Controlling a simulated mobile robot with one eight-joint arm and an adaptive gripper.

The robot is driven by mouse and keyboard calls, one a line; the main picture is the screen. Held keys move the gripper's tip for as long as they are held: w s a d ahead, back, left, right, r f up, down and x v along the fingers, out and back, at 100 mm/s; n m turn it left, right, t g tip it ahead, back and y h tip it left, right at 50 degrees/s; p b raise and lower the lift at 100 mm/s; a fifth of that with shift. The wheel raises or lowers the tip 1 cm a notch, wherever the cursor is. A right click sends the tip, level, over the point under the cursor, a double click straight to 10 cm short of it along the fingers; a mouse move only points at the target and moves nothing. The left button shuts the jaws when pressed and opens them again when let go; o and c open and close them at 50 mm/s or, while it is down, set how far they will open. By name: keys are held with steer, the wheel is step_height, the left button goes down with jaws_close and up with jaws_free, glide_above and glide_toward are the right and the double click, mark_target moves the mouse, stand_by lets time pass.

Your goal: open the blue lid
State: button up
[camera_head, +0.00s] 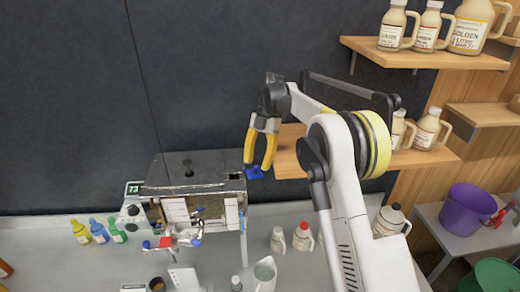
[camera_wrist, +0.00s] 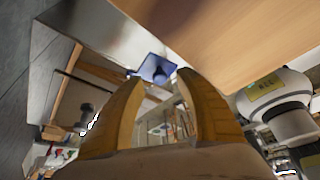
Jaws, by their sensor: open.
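The blue lid (camera_head: 255,173) is a small blue piece at the right end of the metal evaporator's top (camera_head: 192,166). In the wrist view the lid (camera_wrist: 156,68) is a square blue plate with a rounded knob, just beyond my fingertips. My gripper (camera_head: 258,166) has yellow fingers pointing down, directly above the lid. It also shows in the wrist view (camera_wrist: 160,77), open, with the fingers apart and nothing held between them. I cannot tell whether a fingertip touches the lid. A dark opening (camera_head: 236,177) shows beside the lid.
A wooden shelf (camera_head: 288,162) is close to the right of my gripper, partly behind my arm. Small coloured bottles (camera_head: 98,231) stand left of the evaporator on the counter (camera_head: 45,226). White jugs (camera_head: 303,236) stand to its right. A purple bucket (camera_head: 467,206) is far right.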

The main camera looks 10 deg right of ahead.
steer(key=v, duration=1.1)
steer(key=shift+d, duration=0.15)
